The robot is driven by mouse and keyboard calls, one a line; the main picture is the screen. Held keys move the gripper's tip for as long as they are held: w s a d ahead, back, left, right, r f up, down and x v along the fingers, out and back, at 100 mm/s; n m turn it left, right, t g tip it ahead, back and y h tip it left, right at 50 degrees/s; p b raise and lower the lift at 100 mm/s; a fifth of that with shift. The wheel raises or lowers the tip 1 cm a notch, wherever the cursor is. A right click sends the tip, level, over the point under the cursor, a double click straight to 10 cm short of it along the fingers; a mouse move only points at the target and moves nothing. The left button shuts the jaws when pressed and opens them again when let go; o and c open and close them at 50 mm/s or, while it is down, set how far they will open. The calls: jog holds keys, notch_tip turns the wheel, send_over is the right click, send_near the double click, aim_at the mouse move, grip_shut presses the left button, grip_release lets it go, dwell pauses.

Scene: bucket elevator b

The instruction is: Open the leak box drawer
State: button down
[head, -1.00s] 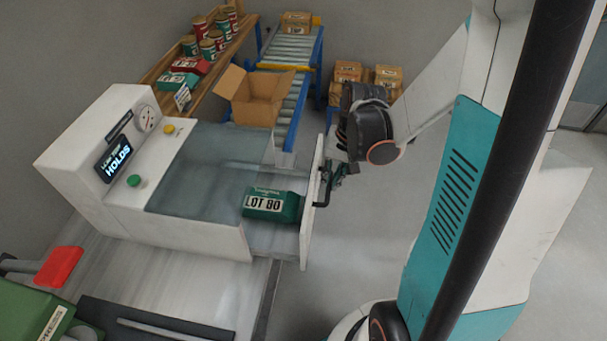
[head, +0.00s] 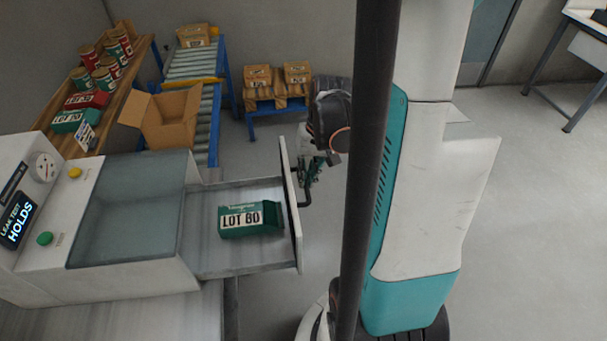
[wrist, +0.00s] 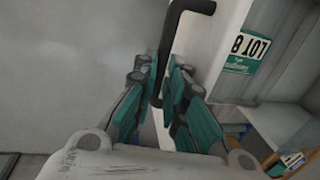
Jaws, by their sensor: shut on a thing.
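The leak box drawer (head: 240,262) is pulled well out from the white leak test box (head: 140,272). A green pack marked LOT 80 (head: 245,219) lies in the drawer; part of it also shows in the wrist view (wrist: 247,52). The black bar handle (head: 305,190) stands off the drawer's white front panel and shows close up in the wrist view (wrist: 178,22). My gripper (head: 311,172) is at the handle. In the wrist view its two teal-padded fingers (wrist: 170,85) are closed around the bar from both sides.
An open cardboard box (head: 170,122) sits at the near end of the roller conveyor (head: 196,62). A wooden shelf (head: 105,68) holds cans and packs at the left. Wrapped packs stand on a low blue stand (head: 280,100).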

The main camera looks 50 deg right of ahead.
jog(key=c, duration=1.7)
grip_release()
jog(key=shift+o, duration=0.2)
notch_tip(320, 180, up, 7)
jog(key=d, duration=0.1)
jog(key=shift+s+r, duration=0.2)
jog(key=shift+s, duration=0.15)
